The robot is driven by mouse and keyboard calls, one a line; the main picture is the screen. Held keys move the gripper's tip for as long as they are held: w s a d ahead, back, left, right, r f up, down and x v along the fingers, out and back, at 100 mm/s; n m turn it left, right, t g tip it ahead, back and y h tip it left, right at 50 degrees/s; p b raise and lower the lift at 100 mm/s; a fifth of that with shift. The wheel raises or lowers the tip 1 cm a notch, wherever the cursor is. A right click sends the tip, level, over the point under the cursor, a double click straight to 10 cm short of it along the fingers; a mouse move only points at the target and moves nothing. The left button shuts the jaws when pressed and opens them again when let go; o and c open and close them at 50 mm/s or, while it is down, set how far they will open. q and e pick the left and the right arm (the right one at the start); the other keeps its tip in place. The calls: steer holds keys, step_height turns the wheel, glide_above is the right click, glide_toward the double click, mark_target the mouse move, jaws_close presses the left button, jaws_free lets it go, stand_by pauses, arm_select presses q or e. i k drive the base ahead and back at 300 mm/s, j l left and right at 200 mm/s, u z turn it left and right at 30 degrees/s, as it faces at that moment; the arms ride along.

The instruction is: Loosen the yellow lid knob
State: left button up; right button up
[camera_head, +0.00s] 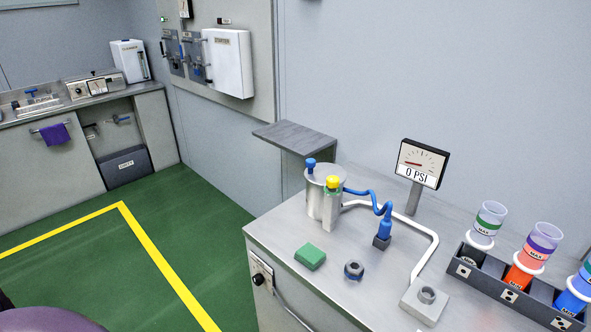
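The yellow lid knob (333,183) sits on top of a narrow upright post at the front right of a metal canister (316,203). The canister stands upright on the steel worktop (285,232). A blue knob (310,163) stands up from the canister's left side. A green bit shows just under the yellow knob; its shape is too small to tell. Neither of my grippers is in view, and nothing touches the yellow knob.
A coiled blue hose (372,197) runs from the canister to a blue fitting. A green block (310,256), a dark nut-like part (353,270) and a gauge reading 0 PSI (420,163) are nearby. A rack of coloured cups (513,292) stands right. Green floor (190,225) lies open at left.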

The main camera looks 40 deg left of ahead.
mark_target(332, 182)
steer(key=u, duration=0.85)
steer(key=k+u, duration=0.2)
steer(key=k+l, duration=0.05)
